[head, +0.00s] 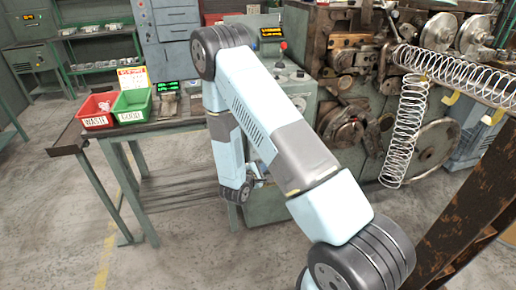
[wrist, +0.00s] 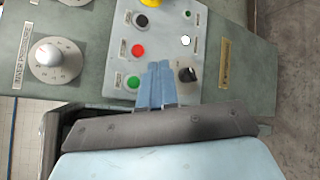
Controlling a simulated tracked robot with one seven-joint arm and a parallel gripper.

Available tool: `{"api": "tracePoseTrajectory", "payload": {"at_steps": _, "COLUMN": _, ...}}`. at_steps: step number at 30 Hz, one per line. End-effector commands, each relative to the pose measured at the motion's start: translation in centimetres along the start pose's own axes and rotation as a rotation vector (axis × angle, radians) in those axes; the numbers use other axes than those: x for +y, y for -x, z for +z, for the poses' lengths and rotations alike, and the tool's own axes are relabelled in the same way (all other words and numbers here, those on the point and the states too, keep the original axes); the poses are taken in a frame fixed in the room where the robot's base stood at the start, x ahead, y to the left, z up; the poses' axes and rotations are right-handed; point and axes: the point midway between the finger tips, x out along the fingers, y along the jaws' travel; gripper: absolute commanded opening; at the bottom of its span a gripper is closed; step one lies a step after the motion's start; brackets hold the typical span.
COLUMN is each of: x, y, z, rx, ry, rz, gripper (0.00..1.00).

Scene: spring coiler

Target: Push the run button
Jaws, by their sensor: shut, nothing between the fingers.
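The control panel (wrist: 117,66) fills the upper middle of the wrist view. It carries a green button (wrist: 132,82), a red button (wrist: 137,50), a black button (wrist: 141,20) and a white button (wrist: 185,40). Their labels are too small to read, so I cannot tell which one is marked run. My gripper (wrist: 160,66) is shut and empty, its blue fingers together over the panel. In the picture the fingertips lie between the green button and a black selector knob (wrist: 187,74). Contact is not visible. In the head view my gripper (head: 258,182) is partly hidden by my arm.
A silver dial (wrist: 47,53) sits on the grey housing at the left of the wrist view. In the head view, a red bin (head: 97,121) and a green bin (head: 131,117) stand on the bench. The coiling machine with hanging springs (head: 405,130) is at the right.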

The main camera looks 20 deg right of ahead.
Motion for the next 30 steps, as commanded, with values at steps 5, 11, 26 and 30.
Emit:
{"api": "tracePoseTrajectory", "payload": {"at_steps": 5, "x": 0.0, "y": 0.0, "z": 0.0, "rx": -0.001, "ry": 0.0, "rz": 0.0, "gripper": 0.0}}
{"api": "tracePoseTrajectory", "payload": {"at_steps": 11, "x": 0.3, "y": -0.4, "z": -0.3, "rx": -0.001, "ry": -0.002, "rz": 0.0, "gripper": 0.0}}
{"api": "tracePoseTrajectory", "payload": {"at_steps": 26, "x": 3.2, "y": -4.3, "z": -3.1, "rx": -0.002, "ry": -0.002, "rz": 0.0, "gripper": 0.0}}
{"api": "tracePoseTrajectory", "payload": {"at_steps": 30, "x": 3.8, "y": -5.2, "z": -3.8, "rx": -0.001, "ry": -0.001, "rz": -0.001, "gripper": 0.0}}
